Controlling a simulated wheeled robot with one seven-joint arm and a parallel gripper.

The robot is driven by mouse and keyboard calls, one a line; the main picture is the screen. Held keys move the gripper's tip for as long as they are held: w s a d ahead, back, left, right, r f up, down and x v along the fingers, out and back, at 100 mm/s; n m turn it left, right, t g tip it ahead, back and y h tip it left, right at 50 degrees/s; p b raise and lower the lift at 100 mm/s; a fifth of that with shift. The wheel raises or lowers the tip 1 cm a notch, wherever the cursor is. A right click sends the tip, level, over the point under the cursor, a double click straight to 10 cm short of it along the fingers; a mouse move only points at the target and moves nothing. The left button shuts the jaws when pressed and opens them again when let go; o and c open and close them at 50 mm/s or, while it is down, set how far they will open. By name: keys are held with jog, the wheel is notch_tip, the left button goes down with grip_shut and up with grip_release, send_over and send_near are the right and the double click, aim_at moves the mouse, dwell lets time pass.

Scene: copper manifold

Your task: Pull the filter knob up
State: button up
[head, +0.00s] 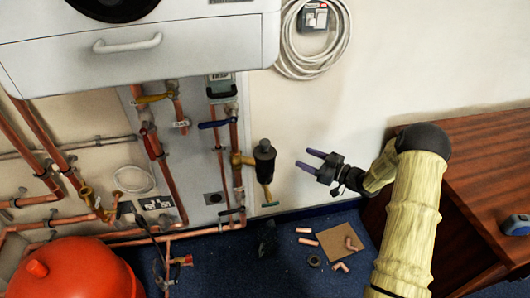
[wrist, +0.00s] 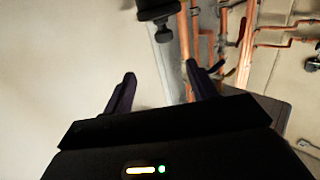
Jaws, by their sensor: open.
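The filter is a black cylinder (head: 265,165) on the copper and brass pipework, with a narrower black cap at its top that looks like the knob (head: 264,146). My gripper (head: 303,159) is open and empty just right of the filter, its two purple fingers pointing left towards it with a gap between. In the wrist view my fingers (wrist: 160,72) are spread wide. A dark body that looks like the filter (wrist: 157,10) is cut off at the top edge, beyond the fingertips and touching neither. The knob cannot be made out clearly there.
Copper pipes (head: 150,140) and a blue-handled valve (head: 213,124) lie left of the filter. A white appliance (head: 180,60) hangs above, and a red tank (head: 70,270) stands lower left. Loose fittings and a brown board (head: 340,243) lie on the blue floor. A wooden cabinet (head: 480,190) is at right.

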aim_at(265, 141)
jog(key=shift+s+f+y, duration=0.25)
jog(key=shift+y, duration=0.15)
jog(key=b+x, duration=0.1)
jog(key=x, duration=1.6)
jog(key=shift+a+f, duration=0.15)
jog(key=shift+a, duration=0.1)
